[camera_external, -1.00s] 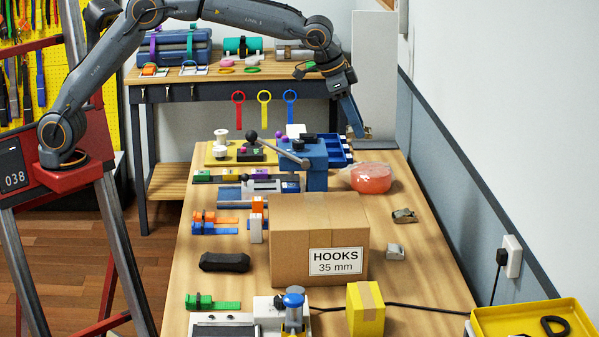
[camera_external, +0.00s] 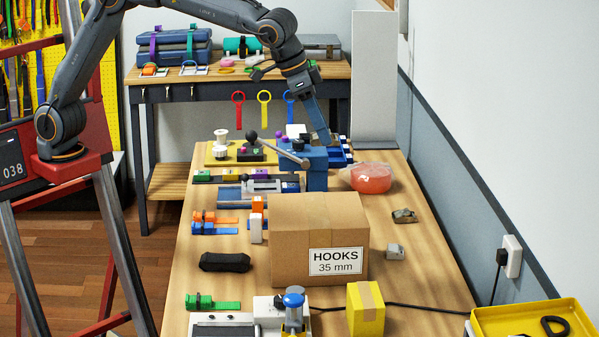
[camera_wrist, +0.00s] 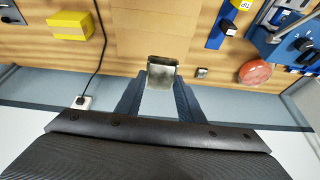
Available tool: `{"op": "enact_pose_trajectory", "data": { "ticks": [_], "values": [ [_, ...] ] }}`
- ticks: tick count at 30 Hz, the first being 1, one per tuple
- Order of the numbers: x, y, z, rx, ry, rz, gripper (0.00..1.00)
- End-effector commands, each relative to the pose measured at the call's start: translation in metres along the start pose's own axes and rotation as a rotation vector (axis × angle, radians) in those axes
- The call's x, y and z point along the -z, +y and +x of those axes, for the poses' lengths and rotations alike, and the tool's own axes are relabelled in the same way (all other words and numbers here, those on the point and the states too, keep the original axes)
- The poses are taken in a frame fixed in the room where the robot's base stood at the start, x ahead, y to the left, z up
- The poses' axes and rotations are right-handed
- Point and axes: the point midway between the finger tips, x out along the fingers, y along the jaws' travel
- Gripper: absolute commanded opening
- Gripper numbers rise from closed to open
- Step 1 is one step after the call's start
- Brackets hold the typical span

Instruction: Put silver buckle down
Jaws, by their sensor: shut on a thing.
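In the wrist view, my gripper (camera_wrist: 162,80) is shut on a silver buckle (camera_wrist: 163,70), a squarish metal piece held between the blue fingertips. Two other metal buckles, one brownish (camera_external: 404,215) and one silver-grey (camera_external: 394,253), lie on the bench right of the cardboard box. One loose buckle (camera_wrist: 201,73) shows in the wrist view.
The cardboard HOOKS box (camera_external: 290,230) stands mid-bench. A red roll in clear wrap (camera_external: 371,178) and the blue clamp (camera_external: 316,168) stand near the far end. A tall pale panel (camera_external: 374,80) rises behind. The bench's right strip has bare wood.

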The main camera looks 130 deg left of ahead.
Motion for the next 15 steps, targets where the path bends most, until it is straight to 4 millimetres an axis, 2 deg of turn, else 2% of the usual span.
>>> {"op": "enact_pose_trajectory", "data": {
  "ticks": [3, 5, 7, 15],
  "values": [
    [-0.014, 0.019, -0.007, -0.004, 0.001, -0.008, 0.11],
    [-0.019, 0.024, -0.007, -0.005, 0.001, -0.014, 0.11],
    [-0.024, 0.021, 0.008, -0.005, -0.001, -0.017, 0.11],
    [-0.037, 0.022, 0.040, -0.014, 0.001, -0.019, 0.11]
  ]
}}
